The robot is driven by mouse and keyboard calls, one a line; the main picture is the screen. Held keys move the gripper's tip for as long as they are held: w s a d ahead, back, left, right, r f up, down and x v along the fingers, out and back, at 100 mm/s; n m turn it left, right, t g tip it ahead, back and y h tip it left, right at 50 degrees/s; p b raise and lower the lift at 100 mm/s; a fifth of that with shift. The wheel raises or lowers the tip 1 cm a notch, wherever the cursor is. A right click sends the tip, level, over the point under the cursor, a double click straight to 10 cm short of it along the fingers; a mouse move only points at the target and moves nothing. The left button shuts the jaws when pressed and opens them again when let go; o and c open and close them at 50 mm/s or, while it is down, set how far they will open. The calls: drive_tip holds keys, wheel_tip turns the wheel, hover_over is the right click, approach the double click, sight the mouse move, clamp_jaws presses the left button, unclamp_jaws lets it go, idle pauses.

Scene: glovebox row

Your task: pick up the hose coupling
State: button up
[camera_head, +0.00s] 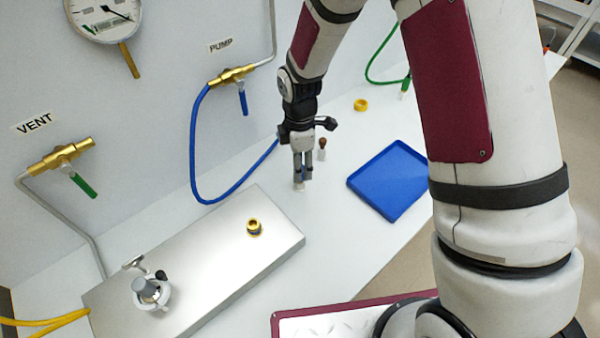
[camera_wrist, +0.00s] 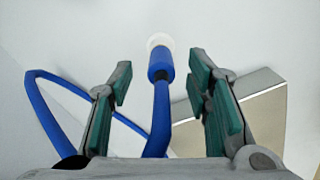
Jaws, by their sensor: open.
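The hose coupling is a blue sleeve with a white tip (camera_wrist: 160,62) on the end of a blue hose (camera_wrist: 160,115). In the wrist view it lies between the two green-padded fingers of my gripper (camera_wrist: 165,90), with a gap on each side. My gripper is open and points down. In the head view my gripper (camera_head: 303,174) is low over the white bench, and the white tip of the coupling (camera_head: 299,187) shows just below the fingers. The fingers hide most of the coupling there. The blue hose (camera_head: 194,150) loops from the PUMP valve (camera_head: 233,75).
A steel box (camera_head: 190,270) with a brass fitting (camera_head: 254,227) and a clamp-like device (camera_head: 150,291) stands to the left front. A blue tray (camera_head: 367,181) lies to the right. A brown-topped small item (camera_head: 322,148) and a yellow ring (camera_head: 361,105) sit behind my gripper.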

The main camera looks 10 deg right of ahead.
drive_tip(key=shift+f, duration=1.5)
clamp_jaws()
drive_tip(key=shift+r, duration=0.15)
